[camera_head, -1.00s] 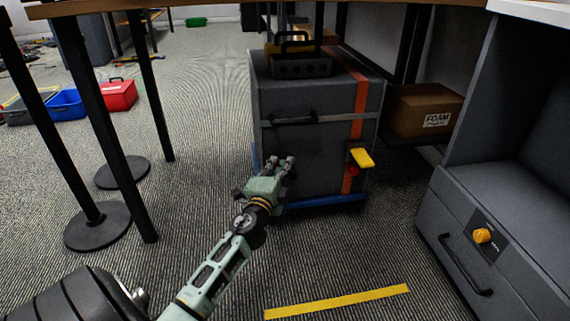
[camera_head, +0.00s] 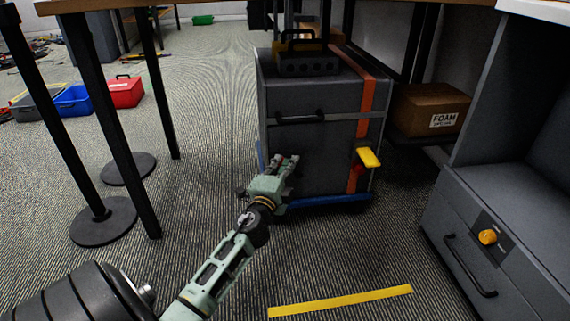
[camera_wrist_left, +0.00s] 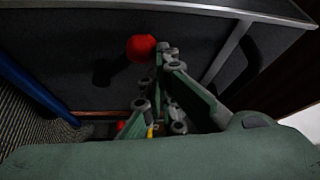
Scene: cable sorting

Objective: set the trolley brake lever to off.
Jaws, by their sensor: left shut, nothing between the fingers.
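The grey trolley (camera_head: 318,165) stands under the table, with an orange stripe and a blue base edge. A yellow paddle (camera_head: 369,157) with a red part below sticks out at its front right. In the left wrist view a red ball knob (camera_wrist_left: 140,47) on a dark shaft stands before the dark trolley face; I take it as the brake lever. My left gripper (camera_head: 287,162) is shut and empty, close to the trolley's lower left front. In the wrist view its fingers are beside the knob; contact cannot be told. In the head view the gripper seems to hide the knob. No off marking is readable.
A grey cabinet (camera_head: 500,215) with an orange knob (camera_head: 487,237) stands at right. A cardboard box (camera_head: 430,108) sits behind it. Black table legs and round pole bases (camera_head: 103,222) stand at left. Yellow tape (camera_head: 340,301) lies on the clear floor in front.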

